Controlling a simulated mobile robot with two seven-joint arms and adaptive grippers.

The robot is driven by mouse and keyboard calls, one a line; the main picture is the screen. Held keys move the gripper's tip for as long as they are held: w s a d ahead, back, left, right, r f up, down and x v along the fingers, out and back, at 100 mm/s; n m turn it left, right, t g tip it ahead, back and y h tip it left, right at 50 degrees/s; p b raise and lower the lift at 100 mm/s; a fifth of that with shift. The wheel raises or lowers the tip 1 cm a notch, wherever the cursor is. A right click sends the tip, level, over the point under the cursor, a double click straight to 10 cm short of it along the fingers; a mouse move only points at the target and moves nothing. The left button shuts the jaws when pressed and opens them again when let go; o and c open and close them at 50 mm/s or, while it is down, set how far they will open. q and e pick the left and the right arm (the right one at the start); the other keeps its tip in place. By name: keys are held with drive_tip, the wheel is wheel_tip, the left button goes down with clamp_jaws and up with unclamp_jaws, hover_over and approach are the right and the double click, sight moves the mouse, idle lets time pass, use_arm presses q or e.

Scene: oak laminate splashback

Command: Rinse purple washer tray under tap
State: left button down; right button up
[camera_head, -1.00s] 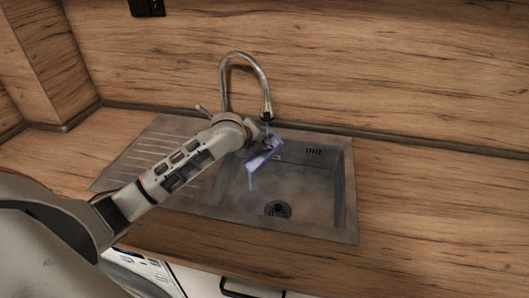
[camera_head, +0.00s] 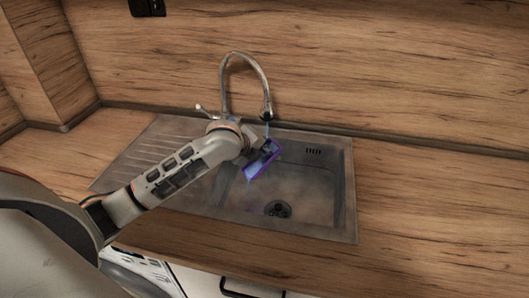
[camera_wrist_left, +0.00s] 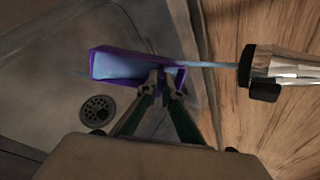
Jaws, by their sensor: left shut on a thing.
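The purple washer tray (camera_head: 262,160) is held tilted above the sink basin, below the tap. In the left wrist view the tray (camera_wrist_left: 97,66) has a purple rim and a pale blue inside, and a blue stream of water runs from the tap into it. My left gripper (camera_wrist_left: 160,85) is shut on the tray's edge; in the head view the gripper (camera_head: 256,146) is partly hidden behind the wrist and tray. The curved metal tap (camera_head: 262,85) stands behind the sink, its spout (camera_wrist_left: 262,75) close beside the tray. My right gripper is not in view.
The steel sink (camera_head: 348,200) has a round drain (camera_head: 278,209) in its basin and a ribbed drainboard (camera_head: 140,160) on the left. The wooden splashback (camera_head: 400,70) rises behind. The wooden counter (camera_head: 430,210) to the right is clear.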

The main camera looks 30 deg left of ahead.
use_arm(q)
drive_tip(key=shift+s+a, duration=0.1)
drive_tip(key=shift+s, duration=2.4)
drive_tip(key=v, duration=0.6)
drive_tip(key=shift+s, duration=0.25)
